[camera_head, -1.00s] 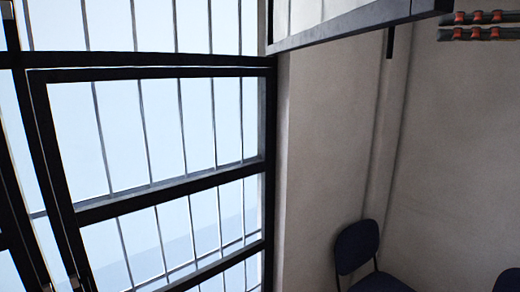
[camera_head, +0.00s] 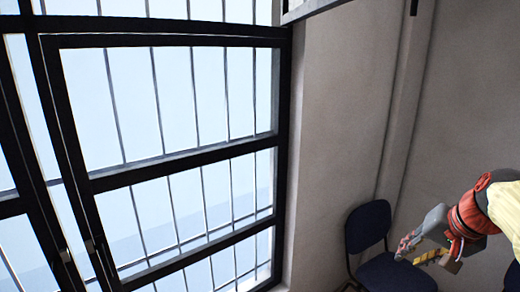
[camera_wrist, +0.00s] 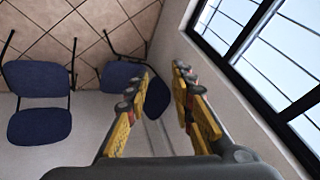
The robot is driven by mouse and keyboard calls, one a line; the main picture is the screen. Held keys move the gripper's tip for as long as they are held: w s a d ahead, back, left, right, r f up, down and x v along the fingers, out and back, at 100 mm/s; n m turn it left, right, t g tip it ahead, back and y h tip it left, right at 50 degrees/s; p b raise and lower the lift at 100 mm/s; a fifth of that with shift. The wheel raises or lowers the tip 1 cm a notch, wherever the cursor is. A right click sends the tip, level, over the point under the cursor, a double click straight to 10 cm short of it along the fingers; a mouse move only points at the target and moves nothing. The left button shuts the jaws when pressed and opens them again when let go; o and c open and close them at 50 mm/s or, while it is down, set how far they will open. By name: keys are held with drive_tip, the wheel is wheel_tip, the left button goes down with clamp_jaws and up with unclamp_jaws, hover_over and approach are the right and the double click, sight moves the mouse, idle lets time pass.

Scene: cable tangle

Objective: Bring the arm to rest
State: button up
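My gripper (camera_head: 408,250) shows at the lower right of the head view, at the end of my arm, with a blue chair behind it. In the wrist view my gripper (camera_wrist: 162,78) has its two yellow-and-grey fingers spread apart. The gripper is open and empty, held up in the air. No cable is in view.
The wrist view shows blue chairs (camera_wrist: 38,127) on a tiled floor (camera_wrist: 100,22) and the barred window (camera_wrist: 270,68) at the right. The wall (camera_head: 340,120) is bare.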

drive_tip(key=s+a+f+n+b, duration=0.4)
drive_tip(key=s+a+f+n, duration=0.3)
drive_tip(key=s+a+f, duration=0.8)
drive_tip(key=s+a, duration=0.1)
drive_tip(key=a, duration=0.2)
drive_tip(key=shift+a+f+b, duration=0.2)
drive_tip(key=shift+f+b, duration=0.05)
drive_tip(key=shift+b, duration=0.1)
drive_tip(key=shift+n, duration=0.3)
